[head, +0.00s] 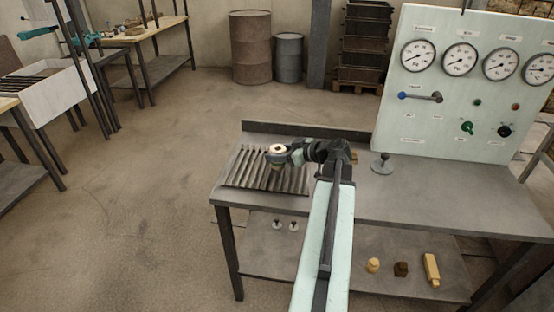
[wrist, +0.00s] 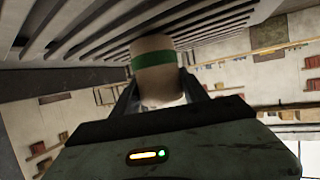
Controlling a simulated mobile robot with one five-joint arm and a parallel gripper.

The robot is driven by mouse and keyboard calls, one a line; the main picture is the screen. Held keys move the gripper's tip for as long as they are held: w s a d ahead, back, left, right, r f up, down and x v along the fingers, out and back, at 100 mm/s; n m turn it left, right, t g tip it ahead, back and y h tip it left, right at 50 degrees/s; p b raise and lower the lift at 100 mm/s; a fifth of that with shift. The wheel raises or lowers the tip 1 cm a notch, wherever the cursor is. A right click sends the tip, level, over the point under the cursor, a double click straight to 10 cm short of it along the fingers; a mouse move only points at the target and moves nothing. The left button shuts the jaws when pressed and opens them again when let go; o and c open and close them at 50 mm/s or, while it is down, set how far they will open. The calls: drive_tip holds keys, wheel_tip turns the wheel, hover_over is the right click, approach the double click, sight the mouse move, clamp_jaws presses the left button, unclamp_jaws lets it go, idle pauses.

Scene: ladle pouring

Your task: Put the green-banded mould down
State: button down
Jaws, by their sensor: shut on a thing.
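The green-banded mould (wrist: 155,75) is a pale cylinder with a green ring around it, held between my two fingers in the wrist view. In the head view the mould (head: 277,149) shows as a small pale round top with a dark opening, over the slatted rack (head: 240,181) on the bench. My gripper (head: 287,156) is shut on it, reaching in from the right; its fingers also show in the wrist view (wrist: 158,92). The slats (wrist: 70,35) run close past the mould there. I cannot tell whether its base touches them.
The grey bench (head: 430,205) has a low back ledge (head: 290,130). A gauge panel (head: 440,110) stands at its right, with a small round-based metal piece (head: 382,164) before it. Several small items, including a yellow block (head: 431,269), lie on the lower shelf. Much of the rack is clear.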

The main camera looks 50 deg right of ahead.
drive_tip(key=shift+f, duration=0.4)
drive_tip(key=c, duration=0.6)
unclamp_jaws()
drive_tip(key=shift+s, duration=0.1)
drive_tip(key=shift+r+p, duration=0.3)
drive_tip(key=shift+p, duration=0.05)
drive_tip(key=p+v, duration=0.4)
drive_tip(key=v, duration=0.7)
drive_tip(key=shift+s+d, duration=0.1)
drive_tip(key=shift+s, duration=0.25)
